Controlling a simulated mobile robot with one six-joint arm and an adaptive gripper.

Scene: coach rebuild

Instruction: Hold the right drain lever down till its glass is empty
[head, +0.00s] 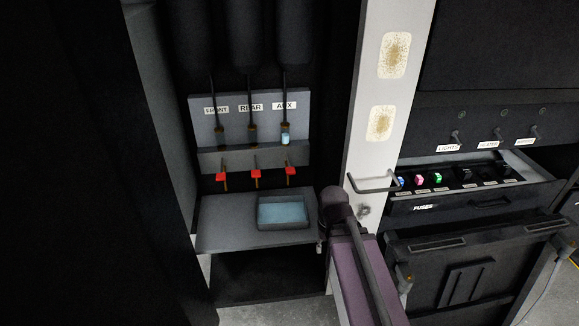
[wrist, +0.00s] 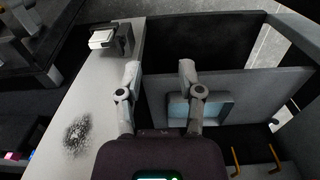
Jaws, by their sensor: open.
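The right drain lever (head: 291,171) has a red end and sticks out below the glass labelled AUX. That glass (head: 285,138) shows pale blue liquid in it. The FRONT lever (head: 221,177) and REAR lever (head: 256,173) sit to its left, and their glasses look brownish with no blue. A tray (head: 283,224) with blue liquid stands on the shelf below. My gripper (wrist: 159,72) is open and empty in the wrist view, its fingers above the shelf area near the tray (wrist: 208,121). It is apart from the levers; brass lever stems show at lower right.
A pale post (head: 370,120) with stained patches and a bar handle (head: 374,184) stands right of the bay. Further right is an open fuse drawer (head: 485,203) with coloured fuses. The bay's left wall (head: 165,120) bounds the other side. Space before the levers looks clear.

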